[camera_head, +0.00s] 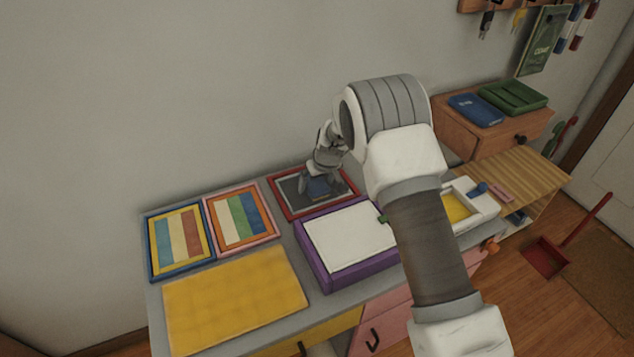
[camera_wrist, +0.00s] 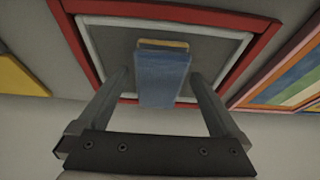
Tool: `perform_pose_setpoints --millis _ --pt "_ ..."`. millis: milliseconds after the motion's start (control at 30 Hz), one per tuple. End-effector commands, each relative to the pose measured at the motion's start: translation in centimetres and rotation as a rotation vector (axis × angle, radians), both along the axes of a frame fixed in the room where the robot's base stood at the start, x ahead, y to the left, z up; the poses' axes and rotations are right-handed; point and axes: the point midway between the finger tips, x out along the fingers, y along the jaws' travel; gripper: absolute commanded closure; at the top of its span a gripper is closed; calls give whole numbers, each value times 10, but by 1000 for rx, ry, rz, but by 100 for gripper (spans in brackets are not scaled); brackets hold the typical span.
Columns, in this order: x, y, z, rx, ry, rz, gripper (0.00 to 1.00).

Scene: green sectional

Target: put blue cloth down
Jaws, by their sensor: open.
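The blue cloth (camera_wrist: 162,78) lies on the grey inside of a red-framed panel (camera_wrist: 72,42), with a yellowish strip at its far end. In the head view the cloth (camera_head: 319,188) shows as a small blue patch inside the red frame (camera_head: 352,187), partly hidden by my gripper. My gripper (camera_wrist: 158,75) is open, one finger on each side of the cloth. Gaps show between the cloth and both fingers. In the head view my gripper (camera_head: 320,184) is low over the panel; I cannot tell whether it touches it.
A yellow mat (camera_head: 235,297) and a purple-edged white box (camera_head: 350,236) lie in front. A wooden box (camera_head: 500,130) with blue and green items is at right. My arm hides part of the counter.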

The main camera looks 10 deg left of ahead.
Motion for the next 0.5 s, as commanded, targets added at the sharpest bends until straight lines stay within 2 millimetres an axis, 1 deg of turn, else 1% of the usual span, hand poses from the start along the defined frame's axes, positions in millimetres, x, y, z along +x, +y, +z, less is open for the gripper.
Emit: perform_pose_setpoints --millis 167,400,500 --pt "-5 -4 23 2 -1 -1 0" --pt "-20 -15 68 1 -3 0 0" --pt "-26 -20 84 2 -1 -1 0"
